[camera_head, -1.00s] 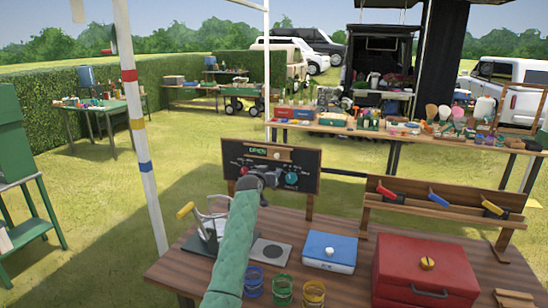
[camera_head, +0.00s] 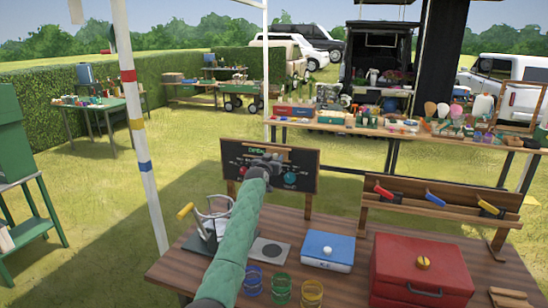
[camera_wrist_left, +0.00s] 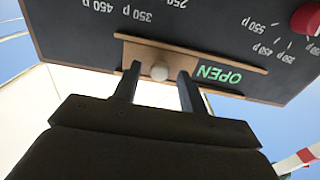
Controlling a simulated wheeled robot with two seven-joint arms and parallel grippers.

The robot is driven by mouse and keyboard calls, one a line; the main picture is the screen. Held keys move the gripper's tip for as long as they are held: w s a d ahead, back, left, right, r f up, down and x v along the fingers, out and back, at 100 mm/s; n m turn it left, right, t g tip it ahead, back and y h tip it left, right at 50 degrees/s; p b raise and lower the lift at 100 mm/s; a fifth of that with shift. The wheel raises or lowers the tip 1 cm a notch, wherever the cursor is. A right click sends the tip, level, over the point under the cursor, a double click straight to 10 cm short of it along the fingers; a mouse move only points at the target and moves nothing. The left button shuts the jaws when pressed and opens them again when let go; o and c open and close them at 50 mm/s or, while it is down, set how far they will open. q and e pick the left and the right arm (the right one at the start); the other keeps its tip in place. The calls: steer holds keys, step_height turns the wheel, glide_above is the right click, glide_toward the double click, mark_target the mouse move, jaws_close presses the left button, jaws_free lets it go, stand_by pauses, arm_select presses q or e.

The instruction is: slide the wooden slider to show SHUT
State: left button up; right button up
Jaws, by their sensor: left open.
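The chalkboard (camera_head: 305,160) stands upright at the back of the wooden table. Its wooden slider (camera_wrist_left: 135,53) has a pale round knob (camera_wrist_left: 159,73) and runs along a wooden rail. Green letters reading OPEN (camera_wrist_left: 219,75) show beside the slider; they also show partly in the head view (camera_head: 256,149). The wrist view is upside down. My left gripper (camera_head: 266,162) is in front of the board's upper part and covers the knob in the head view. In the wrist view its open fingers (camera_wrist_left: 158,70) stand on either side of the knob, with gaps visible.
A red box (camera_head: 420,270), a blue-lidded scale (camera_head: 327,250) and several colored rings (camera_head: 282,286) are on the table. A wooden rack with colored-handled tools (camera_head: 440,195) stands right of the board. A striped pole (camera_head: 137,120) rises at left.

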mark_target(266, 152)
arm_select(q)
steer(key=shift+w+d+r, duration=0.1)
steer(key=shift+w+d, duration=0.05)
steer(key=shift+w, duration=0.2)
arm_select(e)
steer(key=shift+s+d+f, duration=0.1)
steer(key=shift+f, duration=0.2)
arm_select(q)
jaws_close()
